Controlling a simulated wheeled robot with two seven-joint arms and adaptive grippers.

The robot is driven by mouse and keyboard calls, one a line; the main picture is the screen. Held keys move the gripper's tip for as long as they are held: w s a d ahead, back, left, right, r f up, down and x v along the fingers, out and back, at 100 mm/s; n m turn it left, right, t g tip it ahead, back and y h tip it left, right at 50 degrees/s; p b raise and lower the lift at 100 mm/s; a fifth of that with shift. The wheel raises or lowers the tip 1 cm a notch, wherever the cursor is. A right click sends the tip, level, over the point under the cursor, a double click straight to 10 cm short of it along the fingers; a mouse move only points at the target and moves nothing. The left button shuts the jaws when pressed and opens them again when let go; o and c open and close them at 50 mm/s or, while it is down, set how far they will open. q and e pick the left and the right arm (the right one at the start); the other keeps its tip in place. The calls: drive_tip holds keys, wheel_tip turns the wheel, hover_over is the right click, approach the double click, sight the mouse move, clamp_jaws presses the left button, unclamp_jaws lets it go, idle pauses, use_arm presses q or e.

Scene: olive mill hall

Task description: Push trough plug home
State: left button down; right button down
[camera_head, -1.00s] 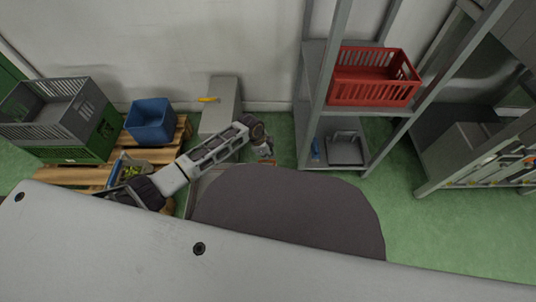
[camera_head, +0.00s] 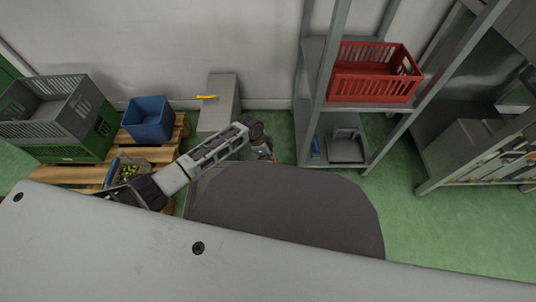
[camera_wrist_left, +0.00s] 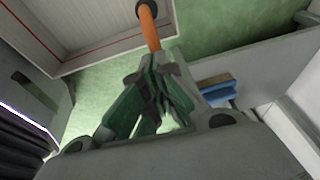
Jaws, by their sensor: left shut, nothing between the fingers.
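The trough plug (camera_wrist_left: 149,28) shows in the left wrist view as an orange rod with a dark collar at its far end, against the wall of a pale trough (camera_wrist_left: 95,22). My left gripper (camera_wrist_left: 152,62) is shut and empty, its fingertips at the near end of the rod. I cannot tell whether they touch it. In the head view my left gripper (camera_head: 270,157) points down beside the rack. Most of the trough is hidden there by my arm and body. How deep the plug sits is not visible. My right gripper is not in view.
A grey metal rack (camera_head: 318,105) holding a red crate (camera_head: 372,92) stands right of my left gripper. A blue bin (camera_head: 149,121) and stacked crates (camera_head: 55,112) stand on a pallet at left. A grey box (camera_head: 219,112) stands by the wall.

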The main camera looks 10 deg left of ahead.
use_arm(q)
wheel_tip(320, 180, down, 4)
drive_tip(key=shift+f+b, duration=0.25)
drive_tip(key=shift+b, duration=0.35)
drive_tip(key=shift+s, duration=0.1)
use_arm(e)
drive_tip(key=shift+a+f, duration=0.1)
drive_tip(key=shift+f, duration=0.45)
use_arm(q)
drive_tip(key=shift+f, duration=0.15)
drive_tip(key=shift+s+p, duration=0.15)
drive_tip(key=shift+p, duration=0.2)
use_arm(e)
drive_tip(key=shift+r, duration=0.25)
